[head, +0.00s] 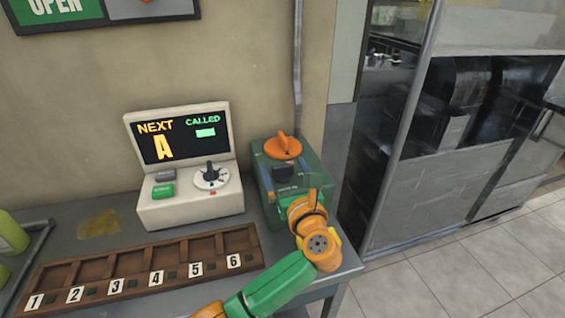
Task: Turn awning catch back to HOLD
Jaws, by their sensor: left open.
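An orange knob (283,146) with a raised grip sits on top of a green box (262,190) at the right end of the table, against the wall. I take this knob for the awning catch; no HOLD marking is readable, so its setting cannot be told. My left gripper (286,178) is in front of the box, just below and nearer than the knob. It is open, and nothing shows between its fingers. My wrist hides part of the box's front and right side. My right gripper is out of view.
A white console (190,208) with a NEXT A / CALLED screen, a dial and buttons stands left of the box. A wooden numbered rack (150,257) lies in front of it. A pipe (298,70) runs down the wall behind. Open floor (470,265) lies to the right.

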